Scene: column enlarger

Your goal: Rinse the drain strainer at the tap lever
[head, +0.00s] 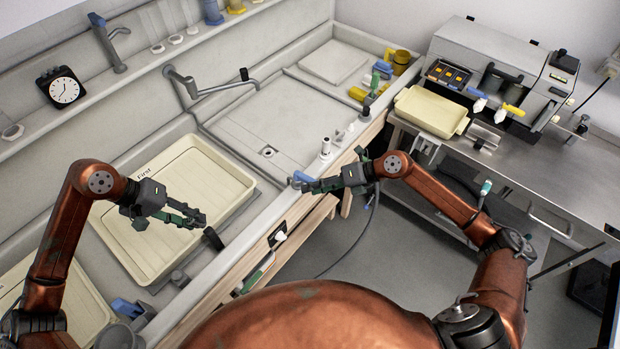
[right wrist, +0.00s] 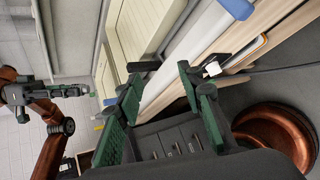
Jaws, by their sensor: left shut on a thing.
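My left gripper (head: 196,217) is above the cream tray marked "First" (head: 129,246), near its right side. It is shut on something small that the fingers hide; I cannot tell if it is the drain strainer. It also shows at the left of the right wrist view (right wrist: 86,90). My right gripper (head: 306,186) is over the sink's front edge, open and empty; its spread green fingers show in the right wrist view (right wrist: 160,80). A grey swivel tap (head: 215,90) with a black-ended lever reaches over the sink. A round drain (head: 269,152) shows in the flat sink panel.
A second tap (head: 108,45) and a clock (head: 62,88) are at the back. A yellow jug (head: 401,61) stands far right. The panel around the drain is clear.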

